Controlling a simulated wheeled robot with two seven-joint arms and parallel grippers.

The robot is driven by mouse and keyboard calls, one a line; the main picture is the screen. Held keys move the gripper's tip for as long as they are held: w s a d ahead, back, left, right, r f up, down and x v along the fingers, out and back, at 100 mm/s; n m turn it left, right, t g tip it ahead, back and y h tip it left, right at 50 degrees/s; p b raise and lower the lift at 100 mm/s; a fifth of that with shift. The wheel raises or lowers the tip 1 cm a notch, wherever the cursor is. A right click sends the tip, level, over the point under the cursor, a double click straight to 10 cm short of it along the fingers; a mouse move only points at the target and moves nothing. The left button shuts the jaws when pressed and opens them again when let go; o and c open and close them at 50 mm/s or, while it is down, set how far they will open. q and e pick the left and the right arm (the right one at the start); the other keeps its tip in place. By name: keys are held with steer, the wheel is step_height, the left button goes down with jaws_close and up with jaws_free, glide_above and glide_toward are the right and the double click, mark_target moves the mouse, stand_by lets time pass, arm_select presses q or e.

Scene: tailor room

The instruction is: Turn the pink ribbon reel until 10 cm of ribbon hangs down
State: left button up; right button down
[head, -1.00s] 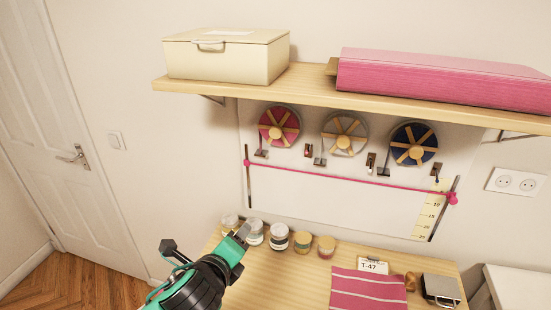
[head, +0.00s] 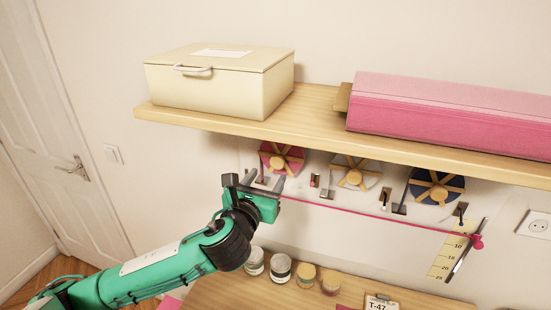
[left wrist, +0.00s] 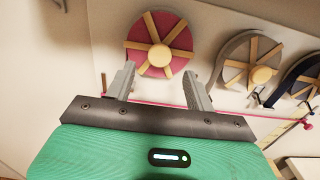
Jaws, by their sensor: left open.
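The pink ribbon reel (head: 283,158), with wooden spokes and a round hub, hangs on the wall board under the shelf. It also shows in the left wrist view (left wrist: 178,38), just beyond my fingers, with its hub at the middle. My left gripper (head: 266,180) is open and empty, raised just in front of and below the reel; its two fingers (left wrist: 158,85) point at the reel's lower part. I cannot tell whether they touch it. A pink line (head: 380,219) runs across the board to a pink knob at the ruler (head: 448,257). My right gripper is not in view.
A grey reel (head: 355,175) and a blue reel (head: 435,190) hang to the right. Several jars (head: 280,267) stand on the table below.

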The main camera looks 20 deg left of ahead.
mark_target(276, 163)
arm_select(q)
steer(key=w, duration=0.2)
steer(key=w+p, duration=0.1)
steer(key=w, duration=0.1)
steer(key=shift+w+d+r, duration=0.1)
steer(key=shift+w+r, duration=0.1)
steer(key=shift+w, duration=0.1)
steer(key=shift+w+p, duration=0.4)
steer(key=shift+w+f, duration=0.15)
steer(key=shift+w, duration=0.5)
steer(key=c, duration=0.9)
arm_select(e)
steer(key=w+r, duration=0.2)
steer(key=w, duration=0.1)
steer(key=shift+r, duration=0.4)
